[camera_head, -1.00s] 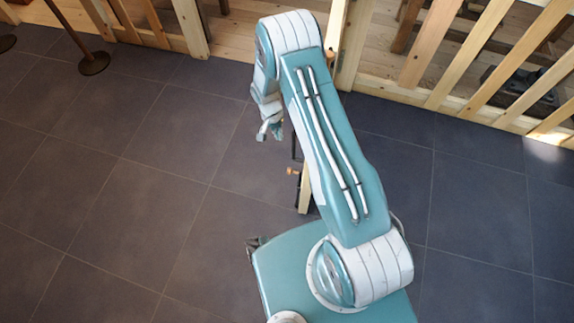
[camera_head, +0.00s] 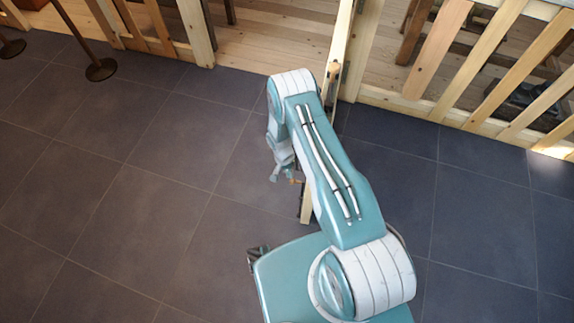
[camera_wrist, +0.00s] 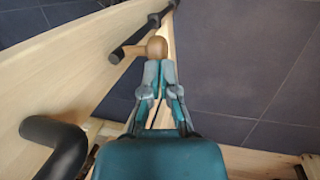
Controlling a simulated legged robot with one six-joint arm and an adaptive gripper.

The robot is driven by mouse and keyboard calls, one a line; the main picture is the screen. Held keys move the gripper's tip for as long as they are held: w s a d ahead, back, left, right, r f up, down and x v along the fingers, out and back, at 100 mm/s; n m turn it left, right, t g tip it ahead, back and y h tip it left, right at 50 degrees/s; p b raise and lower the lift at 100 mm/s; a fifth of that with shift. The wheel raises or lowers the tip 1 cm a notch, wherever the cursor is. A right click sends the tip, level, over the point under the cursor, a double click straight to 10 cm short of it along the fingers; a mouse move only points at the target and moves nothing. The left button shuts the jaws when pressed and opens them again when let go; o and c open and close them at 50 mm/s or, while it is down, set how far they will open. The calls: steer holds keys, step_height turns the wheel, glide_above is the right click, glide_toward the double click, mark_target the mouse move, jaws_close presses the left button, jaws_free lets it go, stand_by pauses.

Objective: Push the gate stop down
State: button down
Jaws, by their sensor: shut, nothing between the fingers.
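The gate (camera_head: 345,35) is a pale wooden leaf, partly hidden behind my arm in the head view. In the wrist view the gate (camera_wrist: 75,62) fills the left side. What looks like the gate stop is a dark rod (camera_wrist: 131,48) with a round wooden knob (camera_wrist: 157,46). The small knob (camera_head: 296,181) also shows in the head view, beside the gate's near end. My gripper (camera_wrist: 159,68) is shut and empty, its fingertips right at the knob; I cannot tell if they touch. In the head view my gripper (camera_head: 276,179) is just left of the knob.
A thick black handle (camera_wrist: 55,142) stands out from the gate at the lower left of the wrist view. A slatted wooden fence (camera_head: 480,65) runs along the back right. A post on a round base (camera_head: 101,70) stands at the far left. The tiled floor (camera_head: 110,190) at left is clear.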

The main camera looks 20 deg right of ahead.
steer(key=shift+s+d+f, duration=0.1)
steer(key=shift+s+f, duration=0.05)
steer(key=shift+f, duration=0.55)
steer(key=x, duration=0.3)
steer(key=shift+w+a+f, duration=0.2)
steer(key=shift+a+f, duration=0.05)
steer(key=shift+f, duration=0.25)
steer(key=v, duration=1.4)
steer(key=shift+w+r, duration=0.25)
